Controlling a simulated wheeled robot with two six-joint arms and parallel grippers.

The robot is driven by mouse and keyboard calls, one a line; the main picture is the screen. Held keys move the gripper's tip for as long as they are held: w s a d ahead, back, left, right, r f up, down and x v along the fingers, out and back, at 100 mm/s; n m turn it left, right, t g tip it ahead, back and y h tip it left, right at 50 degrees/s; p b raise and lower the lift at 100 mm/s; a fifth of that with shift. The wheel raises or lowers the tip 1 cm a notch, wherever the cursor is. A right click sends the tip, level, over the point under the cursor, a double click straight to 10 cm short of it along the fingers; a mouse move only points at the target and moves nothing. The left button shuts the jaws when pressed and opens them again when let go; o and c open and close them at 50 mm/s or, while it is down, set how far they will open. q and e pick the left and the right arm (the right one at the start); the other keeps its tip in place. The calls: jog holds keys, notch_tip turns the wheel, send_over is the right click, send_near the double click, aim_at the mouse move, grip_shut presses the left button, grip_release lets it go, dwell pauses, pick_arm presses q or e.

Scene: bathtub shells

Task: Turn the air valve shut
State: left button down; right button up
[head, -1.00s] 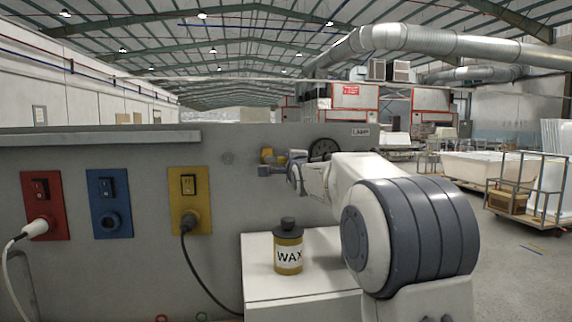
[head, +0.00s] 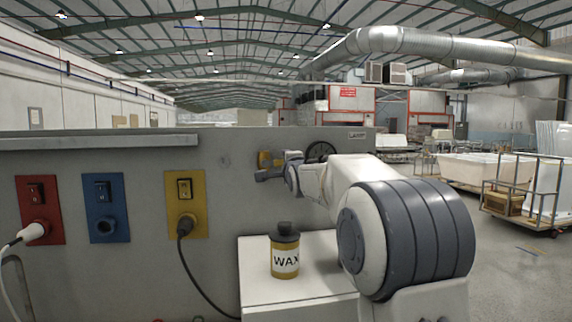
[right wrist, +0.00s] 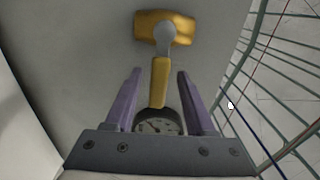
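The air valve (head: 265,159) is on the grey panel, partly hidden behind my right gripper in the head view. In the right wrist view it shows a yellow body (right wrist: 165,27), a grey stem and a yellow lever handle (right wrist: 160,80) pointing down the picture. My right gripper (right wrist: 160,72) is open. Its two purple fingers stand on either side of the handle, with a gap visible on each side. In the head view the right gripper (head: 268,175) is small and in front of the panel, at the valve. My left gripper is not in view.
A round gauge (right wrist: 158,124) is close to the handle; it also shows in the head view (head: 320,151). A wax bottle (head: 285,251) stands on a white box (head: 290,298) below my right arm. Red, blue and yellow sockets are on the panel at left, two with plugged cables.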

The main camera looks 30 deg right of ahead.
jog(key=b+v, duration=0.3)
jog(key=v, duration=0.7)
jog(key=shift+s, duration=0.25)
